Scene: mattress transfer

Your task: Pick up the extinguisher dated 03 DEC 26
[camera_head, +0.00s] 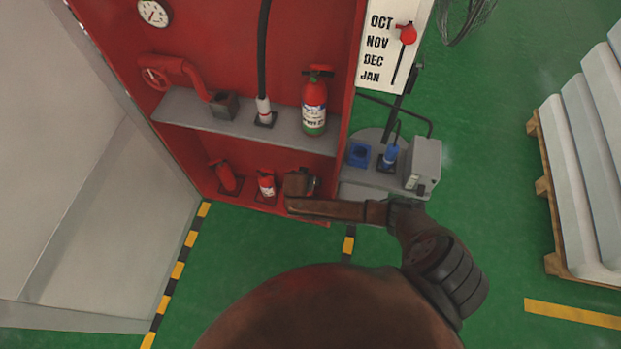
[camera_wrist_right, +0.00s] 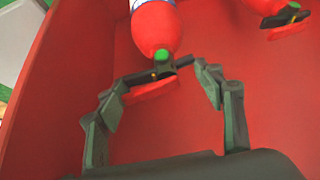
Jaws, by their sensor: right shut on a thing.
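My right gripper (camera_head: 303,182) is inside the lower right of the red cabinet, in front of a red extinguisher (camera_head: 314,186) that it mostly hides. In the right wrist view my right gripper (camera_wrist_right: 160,75) is shut on the neck and handle of this extinguisher (camera_wrist_right: 154,28), which has a green band near the neck. Its date cannot be read. Two more small red extinguishers, one middle (camera_head: 266,186) and one left (camera_head: 226,177), stand on the cabinet floor. A larger extinguisher (camera_head: 314,103) with a white label stands on the shelf; its lettering is too small to read surely. My left gripper is not in view.
The grey shelf (camera_head: 280,138) lies above the gripper, and the cabinet's right wall (camera_head: 349,105) is close beside it. A grey stand (camera_head: 372,180) with a blue item and grey box is right. Green floor (camera_head: 480,180) is clear before the pallet (camera_head: 545,185).

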